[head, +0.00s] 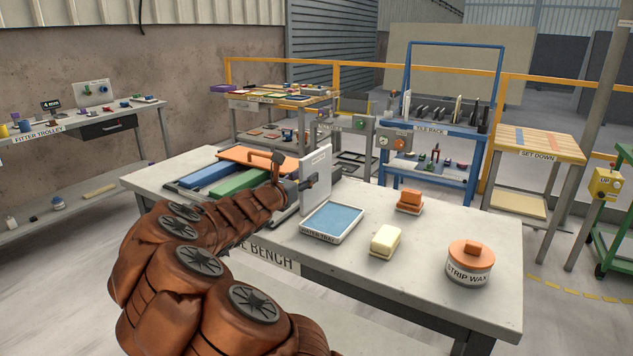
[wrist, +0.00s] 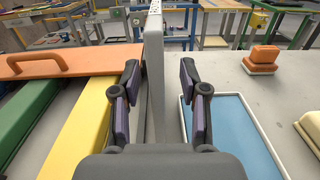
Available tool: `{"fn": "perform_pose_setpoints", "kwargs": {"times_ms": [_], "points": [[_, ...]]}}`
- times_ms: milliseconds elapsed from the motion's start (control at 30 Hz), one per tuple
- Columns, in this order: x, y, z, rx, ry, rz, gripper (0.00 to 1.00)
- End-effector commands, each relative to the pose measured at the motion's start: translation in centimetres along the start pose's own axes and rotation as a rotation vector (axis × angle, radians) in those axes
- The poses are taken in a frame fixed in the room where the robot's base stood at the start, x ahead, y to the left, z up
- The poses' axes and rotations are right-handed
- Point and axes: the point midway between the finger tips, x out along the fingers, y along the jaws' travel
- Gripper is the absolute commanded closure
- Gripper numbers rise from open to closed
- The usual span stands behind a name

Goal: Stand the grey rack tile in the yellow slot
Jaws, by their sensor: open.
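A pale grey upright slab (head: 317,172) stands on the bench beside the water tray. In the wrist view the slab (wrist: 154,75) is edge-on between the two fingers of my gripper (wrist: 160,88). The fingers are apart, with visible gaps to the slab on both sides. In the head view my gripper (head: 303,184) is at the slab, its fingers partly hidden. The tile rack (head: 432,127) at the back holds several upright dark and light tiles (head: 440,112); I cannot tell which is the grey rack tile. No yellow slot can be made out there.
The bench (head: 450,315) bears the water tray (head: 333,222), an orange block (head: 409,200), a cream block (head: 385,241) and a strip wax tub (head: 470,262). Left of the slab lie an orange handled board (wrist: 60,60) and green and yellow bars (wrist: 92,135). The set-down table (head: 540,142) is back right.

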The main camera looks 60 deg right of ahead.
Motion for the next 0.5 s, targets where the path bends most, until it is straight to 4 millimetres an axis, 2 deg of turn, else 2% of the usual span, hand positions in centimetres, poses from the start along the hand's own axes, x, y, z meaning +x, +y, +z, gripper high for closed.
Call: {"fn": "perform_pose_setpoints", "kwargs": {"times_ms": [167,500], "points": [[1.1,0.1,0.2,0.003,0.001,0.000,0.56],[5.1,0.2,0.9,0.002,-0.002,0.000,0.56]]}}
